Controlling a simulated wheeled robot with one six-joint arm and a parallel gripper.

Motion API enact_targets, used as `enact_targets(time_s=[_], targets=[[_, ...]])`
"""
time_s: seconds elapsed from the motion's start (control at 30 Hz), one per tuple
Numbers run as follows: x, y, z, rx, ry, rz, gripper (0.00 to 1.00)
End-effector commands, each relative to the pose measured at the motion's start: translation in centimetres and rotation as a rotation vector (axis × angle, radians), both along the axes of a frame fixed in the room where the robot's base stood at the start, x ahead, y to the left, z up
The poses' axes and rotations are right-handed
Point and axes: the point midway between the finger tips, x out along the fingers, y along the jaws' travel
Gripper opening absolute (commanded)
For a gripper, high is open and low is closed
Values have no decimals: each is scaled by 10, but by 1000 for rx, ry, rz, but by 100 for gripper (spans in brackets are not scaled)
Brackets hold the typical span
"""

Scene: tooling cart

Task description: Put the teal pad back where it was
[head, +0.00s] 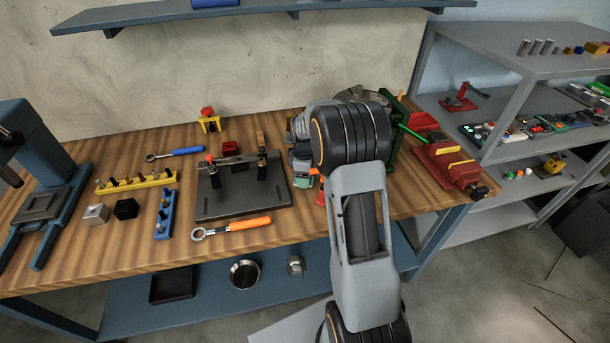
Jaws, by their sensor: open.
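A small pale teal piece (303,181), which looks like the teal pad, shows just left of my arm, at the right edge of the dark fixture plate. My gripper (302,166) is open, pointing down right above it. The arm's large black joint and grey link hide much of this area. I cannot tell whether the teal piece lies between the fingers or touches them.
The dark fixture plate (215,205) has upright clamps and a red block (230,148). An orange-handled wrench (232,227) lies in front, a blue-handled one (174,154) behind. A red vise (449,166) stands right. A blue shelf (230,12) overhangs the back.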

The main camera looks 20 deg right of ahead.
Motion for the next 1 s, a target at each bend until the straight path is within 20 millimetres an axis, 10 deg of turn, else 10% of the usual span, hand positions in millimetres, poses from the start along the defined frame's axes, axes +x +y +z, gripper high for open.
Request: enact_targets(time_s=[0.77, 1.0], targets=[[-1, 2, 118, -1, -7, -9, 61], [-53, 40, 154, -4, -93, -237, 61]])
